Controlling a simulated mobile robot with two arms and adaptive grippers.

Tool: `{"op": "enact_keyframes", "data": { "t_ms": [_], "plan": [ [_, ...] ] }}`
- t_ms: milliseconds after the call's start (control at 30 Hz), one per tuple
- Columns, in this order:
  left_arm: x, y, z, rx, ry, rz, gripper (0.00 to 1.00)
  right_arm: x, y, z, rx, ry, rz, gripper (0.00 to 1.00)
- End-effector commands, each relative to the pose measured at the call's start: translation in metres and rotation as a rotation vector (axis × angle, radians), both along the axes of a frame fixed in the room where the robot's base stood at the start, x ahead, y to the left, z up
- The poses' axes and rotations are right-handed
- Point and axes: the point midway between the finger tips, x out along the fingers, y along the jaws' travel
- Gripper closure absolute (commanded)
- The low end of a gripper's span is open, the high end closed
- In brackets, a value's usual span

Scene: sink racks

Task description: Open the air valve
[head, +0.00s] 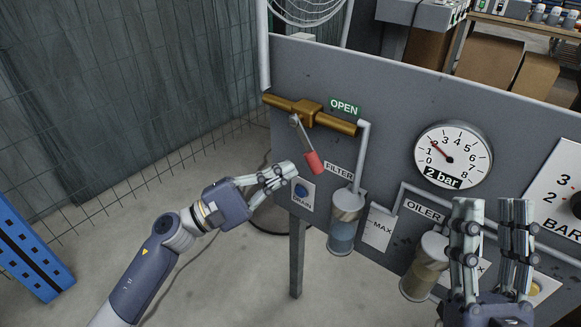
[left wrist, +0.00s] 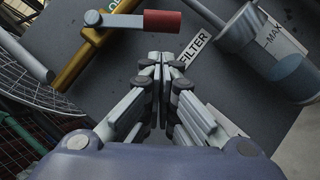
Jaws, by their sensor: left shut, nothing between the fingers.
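The air valve (head: 308,111) is a brass body on a brass pipe, on the grey panel (head: 390,85) beside a green OPEN label (head: 345,107). Its lever has a red grip (head: 313,162) and hangs down, slanting slightly right, across the pipe. In the left wrist view the red grip (left wrist: 162,22) lies just beyond the fingertips. My left gripper (head: 288,170) is shut and empty, just below and left of the red grip, apparently not touching it. My right gripper (head: 490,205) is at the lower right in front of the oiler, fingers upright and apart.
Below the valve are the filter bowl (head: 343,222), the DRAIN label (head: 301,193) and the oiler (head: 425,265). A gauge (head: 453,155) reads about 2 bar. A wire fence stands behind, and a blue rack (head: 25,250) is at left. Floor left of the panel is mostly clear.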

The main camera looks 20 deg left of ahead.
Motion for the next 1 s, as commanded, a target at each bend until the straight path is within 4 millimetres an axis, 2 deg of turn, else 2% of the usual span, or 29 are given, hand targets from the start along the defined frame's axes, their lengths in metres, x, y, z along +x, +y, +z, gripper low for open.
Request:
{"op": "enact_keyframes", "data": {
  "t_ms": [200, 600, 800, 1000],
  "plan": [
    [-0.002, -0.016, 0.012, -0.001, 0.0, 0.0, 1.0, 0.014, 0.002, -0.011, -0.028, 0.091, -0.005, 0.6],
    [-0.003, -0.019, 0.013, -0.002, 0.0, 0.001, 1.0, 0.016, 0.002, -0.015, -0.033, 0.108, -0.006, 0.6],
    [-0.003, -0.02, 0.013, -0.015, 0.005, 0.001, 1.0, 0.013, 0.001, -0.013, -0.026, 0.085, -0.006, 0.6],
    [-0.004, -0.023, 0.013, -0.048, 0.017, 0.0, 1.0, -0.001, 0.0, 0.0, 0.001, -0.005, 0.001, 0.6]
  ]
}}
